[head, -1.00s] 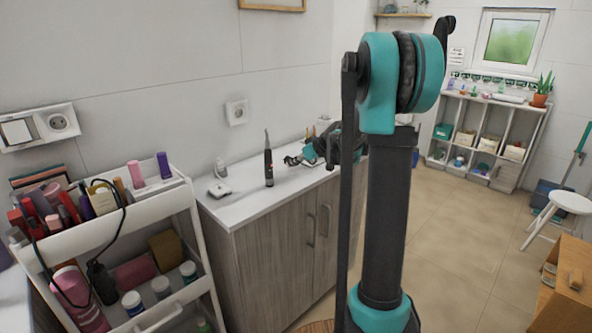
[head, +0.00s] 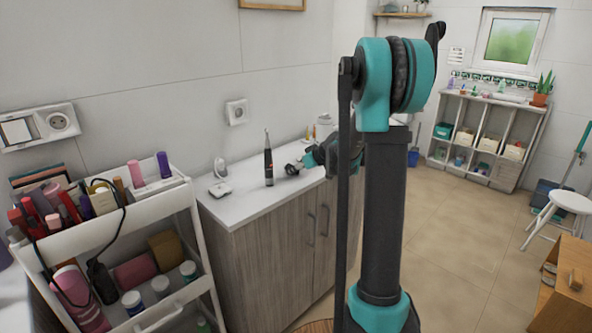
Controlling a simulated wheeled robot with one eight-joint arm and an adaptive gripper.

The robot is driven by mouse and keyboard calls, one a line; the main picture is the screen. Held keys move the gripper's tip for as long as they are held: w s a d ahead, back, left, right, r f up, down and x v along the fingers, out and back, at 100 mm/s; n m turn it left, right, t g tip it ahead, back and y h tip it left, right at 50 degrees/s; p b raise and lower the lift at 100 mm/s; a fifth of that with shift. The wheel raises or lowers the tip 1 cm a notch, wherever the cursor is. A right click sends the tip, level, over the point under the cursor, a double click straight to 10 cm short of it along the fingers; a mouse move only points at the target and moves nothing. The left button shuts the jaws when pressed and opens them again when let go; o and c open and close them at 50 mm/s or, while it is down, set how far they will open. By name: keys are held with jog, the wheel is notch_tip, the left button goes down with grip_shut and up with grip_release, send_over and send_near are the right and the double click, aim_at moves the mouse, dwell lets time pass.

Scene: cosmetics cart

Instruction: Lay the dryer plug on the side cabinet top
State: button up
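A black cord (head: 37,246) loops over the top of the white cart at the left and hangs down its front. I cannot make out a plug on its end. The side cabinet (head: 237,208) has a white top and grey wood doors. My gripper (head: 295,168) is low over or beside the right part of that top, small and partly behind my own arm. Its fingertips are too small to tell whether they are open or hold anything.
The front left of the top is bare. The cart (head: 150,206) is crowded with bottles. Wall sockets (head: 236,112) are above.

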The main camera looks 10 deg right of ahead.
jog(key=shift+r, duration=0.15)
jog(key=v, duration=1.2)
jog(key=s+f+m+g+h, duration=0.1)
jog(key=s+f+m+h, duration=0.1)
jog(key=s+f, duration=0.4)
jog(key=s+a+f+m+g+h, duration=0.1)
jog(key=s+f, duration=0.5)
jog(key=s, duration=0.9)
jog(key=s+f+m+g+h, duration=0.2)
jog(key=s+f, duration=0.4)
jog(key=s, duration=0.5)
jog(key=shift+s+a+m+h, duration=0.4)
jog(key=shift+m+h, duration=0.2)
jog(key=shift+m, duration=0.5)
